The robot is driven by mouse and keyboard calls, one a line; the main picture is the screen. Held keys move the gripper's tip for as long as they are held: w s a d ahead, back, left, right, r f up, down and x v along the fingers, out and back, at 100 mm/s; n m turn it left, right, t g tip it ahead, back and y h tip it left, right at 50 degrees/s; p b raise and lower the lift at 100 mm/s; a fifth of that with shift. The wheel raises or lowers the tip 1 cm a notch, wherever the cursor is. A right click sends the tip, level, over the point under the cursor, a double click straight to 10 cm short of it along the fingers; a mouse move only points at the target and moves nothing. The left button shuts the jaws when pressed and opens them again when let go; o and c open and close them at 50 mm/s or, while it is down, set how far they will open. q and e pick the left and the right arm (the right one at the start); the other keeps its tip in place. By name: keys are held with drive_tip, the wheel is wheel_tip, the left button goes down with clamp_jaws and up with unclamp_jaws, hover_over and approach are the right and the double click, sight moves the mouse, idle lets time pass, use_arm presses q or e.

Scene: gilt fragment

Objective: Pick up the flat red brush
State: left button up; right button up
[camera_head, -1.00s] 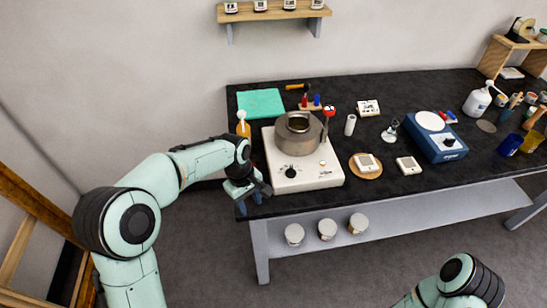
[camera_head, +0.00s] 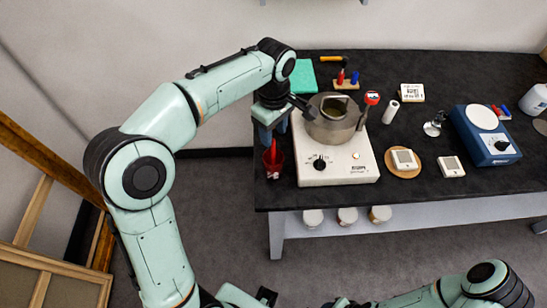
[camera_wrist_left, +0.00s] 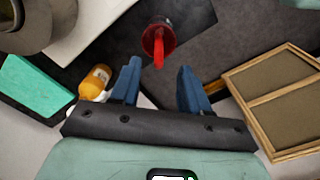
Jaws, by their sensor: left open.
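The flat red brush (camera_head: 274,150) stands in a red cup (camera_head: 270,164) near the left front corner of the black bench. In the left wrist view the brush (camera_wrist_left: 158,48) shows as a red strip at the mouth of the red cup (camera_wrist_left: 166,26). My left gripper (camera_head: 270,130) hangs above the cup, pointing down. Its two blue fingers (camera_wrist_left: 160,78) are apart and empty, and the cup lies beyond their tips in the wrist view. I see no contact with the brush. Of my right arm only links show at the bottom.
A white hotplate (camera_head: 335,168) with a metal pot (camera_head: 335,128) stands just right of the cup. A wooden frame (camera_head: 50,180) stands left of the bench, with open floor between.

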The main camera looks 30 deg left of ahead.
sight(273, 145)
use_arm(q)
drive_tip(key=shift+w+f, duration=0.1)
drive_tip(key=shift+f, duration=0.65)
wheel_tip(273, 145, down, 5)
drive_tip(key=shift+a+b, duration=0.1)
drive_tip(key=shift+b, duration=0.25)
drive_tip(key=shift+c, duration=0.4)
clamp_jaws()
